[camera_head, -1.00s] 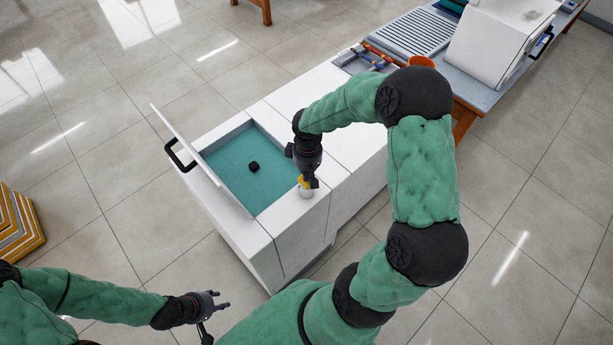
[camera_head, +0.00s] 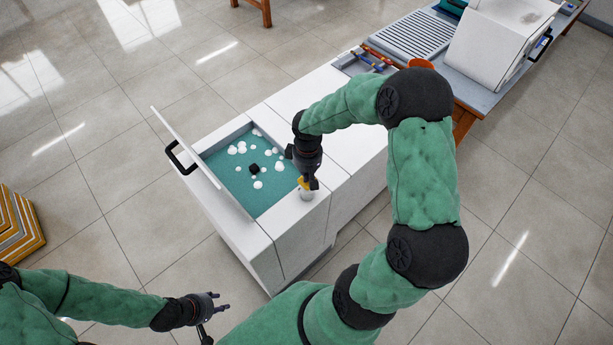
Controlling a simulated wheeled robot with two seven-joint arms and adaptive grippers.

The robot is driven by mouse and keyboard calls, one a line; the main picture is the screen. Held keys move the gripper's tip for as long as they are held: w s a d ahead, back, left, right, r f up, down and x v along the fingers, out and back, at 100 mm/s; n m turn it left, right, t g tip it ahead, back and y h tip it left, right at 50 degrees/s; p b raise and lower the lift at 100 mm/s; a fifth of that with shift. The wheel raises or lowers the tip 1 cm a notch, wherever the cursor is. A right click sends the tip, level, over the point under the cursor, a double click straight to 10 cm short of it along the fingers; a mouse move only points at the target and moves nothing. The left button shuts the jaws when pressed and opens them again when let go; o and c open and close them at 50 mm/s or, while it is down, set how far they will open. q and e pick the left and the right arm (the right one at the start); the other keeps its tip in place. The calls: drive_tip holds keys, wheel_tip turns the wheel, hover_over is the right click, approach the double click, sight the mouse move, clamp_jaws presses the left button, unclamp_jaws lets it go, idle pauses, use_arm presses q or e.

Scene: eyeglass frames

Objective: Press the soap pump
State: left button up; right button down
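The soap pump (camera_head: 306,194), a small white bottle with a yellow top, stands on the white cabinet's rim at the right of the basin. My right gripper (camera_head: 310,183) points down right at the pump's top and covers part of it. I cannot tell whether its fingers are open or shut. White foam blobs (camera_head: 258,184) lie spread in the teal basin (camera_head: 268,199), around a small black object (camera_head: 253,169). My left gripper (camera_head: 222,301) is open and empty at the lower left, away from the cabinet.
The basin's raised white lid (camera_head: 185,150) with a black handle stands along its left side. A tray with tools (camera_head: 369,58), an orange item (camera_head: 421,64), and a conveyor with a white machine (camera_head: 498,45) lie farther back. Yellow stacked pieces (camera_head: 15,223) are at the far left.

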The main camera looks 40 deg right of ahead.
drive_tip(key=shift+r+p, duration=1.8)
drive_tip(key=shift+r, duration=0.85)
